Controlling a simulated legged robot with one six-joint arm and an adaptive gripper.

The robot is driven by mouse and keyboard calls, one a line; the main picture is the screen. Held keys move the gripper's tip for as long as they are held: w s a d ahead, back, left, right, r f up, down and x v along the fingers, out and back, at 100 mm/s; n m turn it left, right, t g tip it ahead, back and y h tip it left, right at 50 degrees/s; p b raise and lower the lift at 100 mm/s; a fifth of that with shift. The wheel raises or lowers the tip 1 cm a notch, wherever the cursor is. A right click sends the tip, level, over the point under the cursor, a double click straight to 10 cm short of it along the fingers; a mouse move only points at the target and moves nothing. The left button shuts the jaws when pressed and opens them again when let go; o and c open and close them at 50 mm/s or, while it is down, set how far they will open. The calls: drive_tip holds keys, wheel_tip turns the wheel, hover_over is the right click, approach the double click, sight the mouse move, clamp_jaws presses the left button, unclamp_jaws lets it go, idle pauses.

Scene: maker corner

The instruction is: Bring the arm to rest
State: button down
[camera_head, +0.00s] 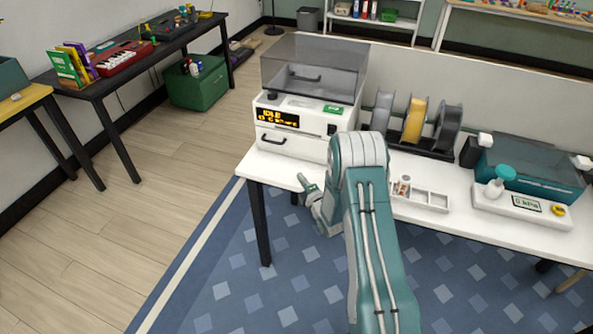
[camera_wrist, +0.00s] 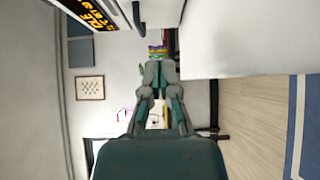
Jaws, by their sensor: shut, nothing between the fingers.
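My arm, teal and grey, rises through the middle of the head view and bends over at the front of the white workbench (camera_head: 270,170). My gripper (camera_head: 304,181) shows left of the arm's bend, small, by the bench's front edge. In the wrist view my gripper (camera_wrist: 159,72) has its two grey fingers together at the tips, with nothing between them. The wrist view is turned on its side, and the bench (camera_wrist: 250,40) fills its upper right. I cannot tell whether the gripper touches the bench edge.
A white machine (camera_head: 291,143) with a clear lid and lit display stands behind the gripper; its display (camera_wrist: 92,14) shows in the wrist view. Filament spools (camera_head: 415,120), a parts tray (camera_head: 432,199) and a teal-lidded device (camera_head: 530,205) stand to the right. Open floor (camera_head: 130,240) lies left.

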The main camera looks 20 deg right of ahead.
wheel_tip(320, 180, up, 14)
drive_tip(key=m+g+h, duration=0.2)
drive_tip(key=m+g, duration=0.1)
drive_tip(key=m, duration=0.2)
drive_tip(key=s+a+r+m+g+h, duration=0.1)
drive_tip(key=s+r+m+g, duration=0.3)
drive_tip(key=s+r, duration=0.5)
drive_tip(key=s+a+r+m+g, duration=0.1)
drive_tip(key=s+a+r+m, duration=0.1)
drive_tip(key=s, duration=0.8)
drive_tip(key=s+a+r+m+g, duration=0.1)
drive_tip(key=s+m, duration=0.4)
drive_tip(key=s, duration=0.5)
drive_tip(key=s+a+r+m+g, duration=0.2)
drive_tip(key=s+r+m+g, duration=0.1)
drive_tip(key=s, duration=0.8)
drive_tip(key=shift+a+r+m, duration=0.35)
drive_tip(key=shift+r+m, duration=0.15)
drive_tip(key=shift+r, duration=0.4)
drive_tip(key=shift+w, duration=0.1)
